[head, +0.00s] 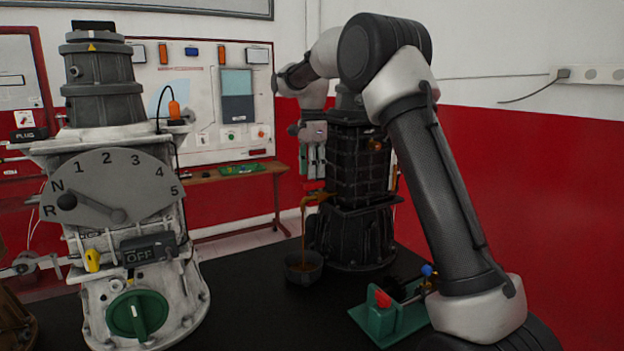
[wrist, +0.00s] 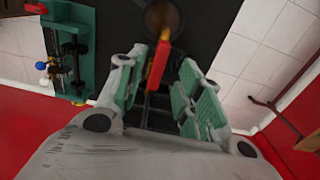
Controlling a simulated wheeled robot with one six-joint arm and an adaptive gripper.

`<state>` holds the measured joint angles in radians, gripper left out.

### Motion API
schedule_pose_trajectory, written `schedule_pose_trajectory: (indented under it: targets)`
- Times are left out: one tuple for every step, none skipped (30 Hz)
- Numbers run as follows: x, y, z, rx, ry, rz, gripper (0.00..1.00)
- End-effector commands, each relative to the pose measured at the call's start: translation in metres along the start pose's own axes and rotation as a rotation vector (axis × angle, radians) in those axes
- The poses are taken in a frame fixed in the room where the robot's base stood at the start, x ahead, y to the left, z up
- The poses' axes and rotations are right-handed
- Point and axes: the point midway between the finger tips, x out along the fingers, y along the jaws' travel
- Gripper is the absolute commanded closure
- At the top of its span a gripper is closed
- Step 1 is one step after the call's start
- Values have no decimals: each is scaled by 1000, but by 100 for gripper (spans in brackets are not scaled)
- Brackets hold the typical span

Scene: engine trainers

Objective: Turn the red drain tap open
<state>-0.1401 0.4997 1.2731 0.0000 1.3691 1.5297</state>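The red drain tap (wrist: 159,64) shows in the wrist view as a red lever with a yellow edge, lying lengthwise between my finger pads. In the head view its orange-yellow spout (head: 317,196) sticks out left from the dark engine block (head: 355,180). A brown stream runs from the spout into a small dark bowl (head: 304,266) below; the bowl also shows in the wrist view (wrist: 162,16). My gripper (head: 312,170) points down just above the spout. Its fingers are apart, with gaps beside the lever. The lever's far end is hidden in the head view.
A green stand (head: 385,318) with a red block and a blue knob sits at the right on the black table (head: 250,320). A pale gearbox trainer (head: 125,235) with a gear dial stands at the left. A wall socket (head: 590,74) is at the right.

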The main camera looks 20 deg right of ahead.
Motion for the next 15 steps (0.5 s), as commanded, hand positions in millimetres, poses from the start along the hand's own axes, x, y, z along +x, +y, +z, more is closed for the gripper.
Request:
schedule_pose_trajectory:
  targets:
    - [-13, -1, 0, 0, 0, -5, 64]
    - [-20, -1, 0, 0, 0, -5, 64]
    - [-29, -1, 0, 0, 0, -5, 64]
    - [-36, -1, 0, 0, 0, -6, 64]
    - [-42, -1, 0, 0, 0, -5, 64]
    - [-50, -1, 0, 0, 0, -4, 64]
    - [-55, -1, 0, 0, 0, -5, 64]
    - [-60, -1, 0, 0, 0, -4, 64]
    - [-66, -1, 0, 0, 0, -4, 64]
    - [-70, -1, 0, 0, 0, -3, 64]
    - [-74, -1, 0, 0, 0, -2, 64]
    - [-77, -1, 0, 0, 0, -3, 64]
    - [-79, -1, 0, 0, 0, -2, 64]
    - [-81, 0, 0, 0, 0, -1, 64]
    - [-82, 0, 0, 0, 0, -1, 64]
